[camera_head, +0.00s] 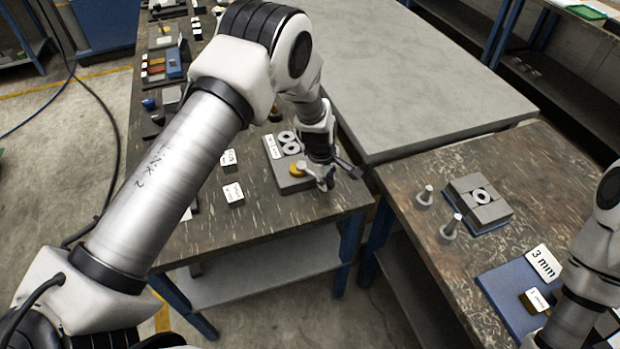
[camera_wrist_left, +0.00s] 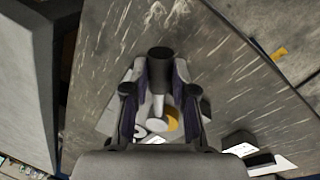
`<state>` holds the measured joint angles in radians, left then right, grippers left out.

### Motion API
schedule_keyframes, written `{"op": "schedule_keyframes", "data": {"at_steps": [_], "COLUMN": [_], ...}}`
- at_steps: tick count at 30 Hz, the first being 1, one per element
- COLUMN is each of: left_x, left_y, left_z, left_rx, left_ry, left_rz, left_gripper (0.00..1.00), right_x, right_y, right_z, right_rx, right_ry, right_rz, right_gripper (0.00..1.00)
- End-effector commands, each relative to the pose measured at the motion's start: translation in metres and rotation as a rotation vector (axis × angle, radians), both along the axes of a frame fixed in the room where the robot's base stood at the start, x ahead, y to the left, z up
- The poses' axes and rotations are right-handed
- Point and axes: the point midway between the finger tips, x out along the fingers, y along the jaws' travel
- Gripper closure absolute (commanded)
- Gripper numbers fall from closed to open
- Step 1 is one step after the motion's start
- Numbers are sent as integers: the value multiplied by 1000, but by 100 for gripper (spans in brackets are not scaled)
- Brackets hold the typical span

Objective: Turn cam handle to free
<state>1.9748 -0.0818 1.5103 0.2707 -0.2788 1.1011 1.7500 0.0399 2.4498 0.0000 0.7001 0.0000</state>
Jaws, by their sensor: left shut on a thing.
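The cam handle is a grey rod (camera_wrist_left: 158,103) with a black knob (camera_wrist_left: 160,60), joined to a yellow cam disc (camera_wrist_left: 175,118) in the left wrist view. In the head view the yellow disc (camera_head: 298,168) sits on a grey fixture block (camera_head: 283,183) near the front right corner of the left bench. My left gripper (camera_head: 322,180) is beside the disc, shut on the handle. In the left wrist view my left gripper's fingers (camera_wrist_left: 159,92) stand on both sides of the rod, with the knob beyond them. My right gripper is outside the frames.
The right bench (camera_head: 415,180) holds grey pegs (camera_head: 451,226), a ring block (camera_head: 481,212) and a blue mat (camera_head: 500,285). A gap separates the benches.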

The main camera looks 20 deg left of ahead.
Motion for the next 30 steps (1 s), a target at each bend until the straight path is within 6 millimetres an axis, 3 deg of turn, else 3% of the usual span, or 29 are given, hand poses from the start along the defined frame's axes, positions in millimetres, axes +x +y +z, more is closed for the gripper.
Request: {"op": "schedule_keyframes", "data": {"at_steps": [10,26,27,28,30], "left_x": [11,12,12,12,12], "left_y": [-9,-10,-10,-10,-10], "left_z": [-1,-1,-1,-1,-1], "left_rx": [-1,-1,-1,-1,-2], "left_ry": [-2,0,0,0,0], "left_rz": [139,166,166,166,165], "left_gripper": [100,100,60,50,50], "right_x": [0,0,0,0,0], "right_y": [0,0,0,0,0], "right_z": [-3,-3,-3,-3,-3], "right_rx": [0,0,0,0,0], "right_ry": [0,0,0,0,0], "right_rz": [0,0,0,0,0], "right_gripper": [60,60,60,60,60]}}
